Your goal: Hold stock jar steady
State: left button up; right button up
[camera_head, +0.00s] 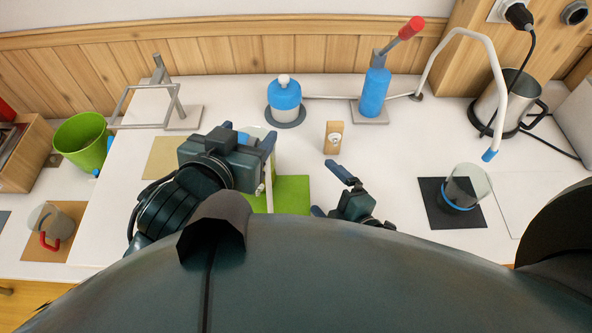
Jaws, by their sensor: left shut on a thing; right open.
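My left gripper (249,134) is shut on a pale jar (257,130), which I take to be the stock jar. The gripper and its wrist hide most of the jar, so its tap and contents cannot be made out. A green mat (292,193) shows just in front of and to the right of it. My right gripper (331,191) is open and empty, low to the right of the green mat.
Behind stand a blue bottle (284,97) and a blue pump (375,92) with a red handle. A wooden block (333,138) stands mid-table. A clear glass (466,185) is on a black mat (436,212) at right. A green bucket (82,140) and metal frame (145,126) are at left.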

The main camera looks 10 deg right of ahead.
jog(key=n, duration=0.2)
jog(key=w+a+r+n+y, duration=0.1)
jog(key=n, duration=0.2)
jog(key=r+n+t, duration=0.1)
jog(key=n, duration=0.1)
jog(key=shift+w+a+n+y, duration=0.25)
jog(key=shift+w+n+y, duration=0.1)
jog(key=shift+n+y, duration=0.05)
jog(key=w+a+r+n+y, duration=0.1)
jog(key=w+a+n+y, duration=0.1)
jog(key=w+a+n, duration=0.3)
jog(key=w+a+r+n+g+y, duration=0.1)
jog(key=w+a+n+y, duration=0.2)
jog(key=a+n, duration=0.4)
jog(key=w+n, duration=0.1)
jog(key=n, duration=0.6)
jog(key=shift+w+r+g, duration=0.25)
jog(key=shift+w+g, duration=0.05)
jog(key=shift+w, duration=0.1)
jog(key=shift+c, duration=0.4)
jog(key=c, duration=1.2)
jog(key=shift+o, duration=0.2)
